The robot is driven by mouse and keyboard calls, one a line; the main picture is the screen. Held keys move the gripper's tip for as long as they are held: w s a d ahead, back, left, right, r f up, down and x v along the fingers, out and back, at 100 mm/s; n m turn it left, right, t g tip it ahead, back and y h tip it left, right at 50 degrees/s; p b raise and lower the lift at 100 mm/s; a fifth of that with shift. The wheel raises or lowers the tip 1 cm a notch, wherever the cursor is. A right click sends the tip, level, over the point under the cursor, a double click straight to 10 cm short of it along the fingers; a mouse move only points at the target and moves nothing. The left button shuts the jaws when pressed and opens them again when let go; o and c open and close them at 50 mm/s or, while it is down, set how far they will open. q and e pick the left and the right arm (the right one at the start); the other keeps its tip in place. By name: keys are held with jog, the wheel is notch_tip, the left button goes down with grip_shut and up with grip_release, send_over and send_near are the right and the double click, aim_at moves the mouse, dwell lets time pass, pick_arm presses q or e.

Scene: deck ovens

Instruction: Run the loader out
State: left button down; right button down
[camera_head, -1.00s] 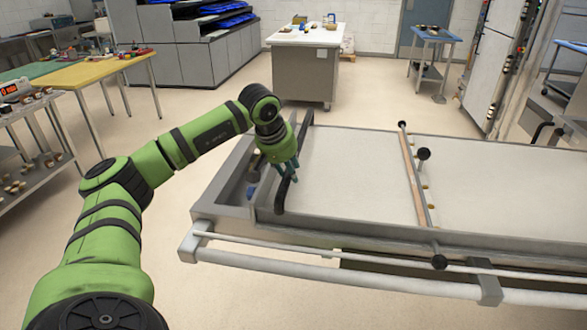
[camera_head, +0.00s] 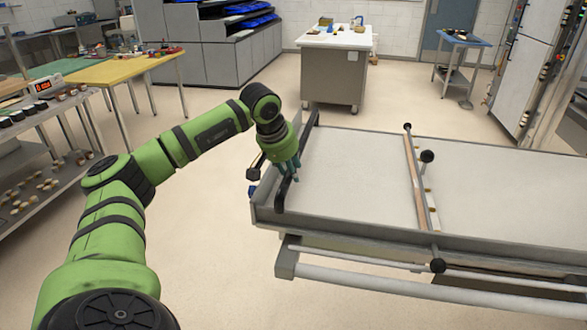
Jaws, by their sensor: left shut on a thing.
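The loader is a long flat bed with a pale surface (camera_head: 350,175) and grey side walls, on a light rail frame (camera_head: 350,280). A black handle bar (camera_head: 309,130) runs across its left end. My left gripper (camera_head: 287,178) comes down from above and is shut on that handle bar, nearer its front end. The fingertips are partly hidden by the bar. The left end of the bed stands out past the left end of the lower rail frame. A cross bar (camera_head: 413,175) with black knobs lies across the bed. My right gripper is not in view.
Open floor (camera_head: 215,240) lies left of the loader. A yellow-topped table (camera_head: 125,70) and a metal rack (camera_head: 50,165) with small items stand at the left. A white-topped cabinet (camera_head: 335,70) stands behind, and a blue-topped trolley (camera_head: 462,42) at the back right.

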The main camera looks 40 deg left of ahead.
pick_arm(q)
jog(key=shift+s+a, duration=0.2)
jog(key=shift+a, duration=0.2)
jog(key=c, duration=0.8)
grip_release()
jog(key=shift+c, duration=0.2)
jog(key=shift+a, duration=0.15)
jog(key=shift+s, duration=0.1)
jog(key=shift+r, duration=0.3)
jog(key=v, duration=1.1)
jog(key=shift+s+r, duration=0.15)
jog(key=shift+s, duration=0.05)
